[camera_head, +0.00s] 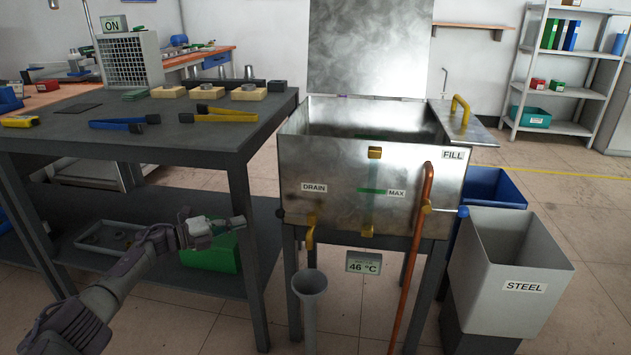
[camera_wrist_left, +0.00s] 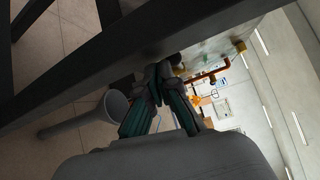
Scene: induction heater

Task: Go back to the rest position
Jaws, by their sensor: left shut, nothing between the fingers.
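My left arm comes in from the lower left in the head view. Its gripper (camera_head: 236,222) is in front of the dark workbench (camera_head: 212,136), below the tabletop and level with the gap above the lower shelf. In the left wrist view the two fingers of the left gripper (camera_wrist_left: 155,86) meet at their tips. The gripper is shut and empty. A dark table leg or beam (camera_wrist_left: 140,45) shows beyond the fingers in that view. My right gripper is not in either view.
A steel tank (camera_head: 340,185) with a drain funnel (camera_head: 310,283) stands right of the workbench. A green bin (camera_head: 212,256) sits on the lower shelf behind the gripper. The grey STEEL bin (camera_head: 510,268) stands at right. Floor shows between bench and tank.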

